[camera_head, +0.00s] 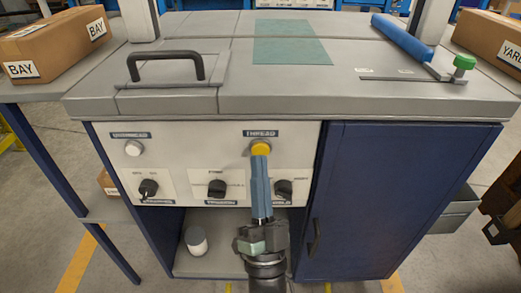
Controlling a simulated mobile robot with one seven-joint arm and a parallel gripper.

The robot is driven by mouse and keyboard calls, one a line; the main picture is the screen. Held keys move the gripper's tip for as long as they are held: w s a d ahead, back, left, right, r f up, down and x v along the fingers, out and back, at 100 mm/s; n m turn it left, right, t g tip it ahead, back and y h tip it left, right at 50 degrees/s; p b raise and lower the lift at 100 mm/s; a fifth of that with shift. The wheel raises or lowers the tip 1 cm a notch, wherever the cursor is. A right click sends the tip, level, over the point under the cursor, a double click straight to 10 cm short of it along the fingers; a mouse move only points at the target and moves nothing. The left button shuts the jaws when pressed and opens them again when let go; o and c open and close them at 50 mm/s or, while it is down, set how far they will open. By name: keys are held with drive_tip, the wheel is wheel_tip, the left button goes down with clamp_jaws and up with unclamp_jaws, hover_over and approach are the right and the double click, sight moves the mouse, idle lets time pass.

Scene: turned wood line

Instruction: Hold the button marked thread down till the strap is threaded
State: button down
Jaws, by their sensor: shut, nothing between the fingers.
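The machine's front panel (210,180) faces me below a grey top. The yellow button (260,147) sits under a dark label reading THREAD (261,133). My gripper (260,159) is shut and empty, its fingertips at the lower part of the button and partly covering it. They look to be touching it, but I cannot tell how far the button is pressed in. No strap is clearly recognisable in view.
A white button (133,148) is at the panel's left, with dark knobs (148,188) below. A black handle (165,66) stands on the top's left. A blue cabinet door (390,200) is at right. A white canister (196,240) stands on the shelf below.

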drive_tip(key=shift+w, duration=0.3)
drive_tip(key=shift+w+b, duration=0.35)
idle(0.5)
drive_tip(key=shift+s, duration=0.15)
idle(1.1)
drive_tip(key=shift+s+p, duration=0.35)
drive_tip(key=shift+s, duration=0.3)
drive_tip(key=s+p, duration=0.2)
drive_tip(key=s, duration=0.3)
idle(0.5)
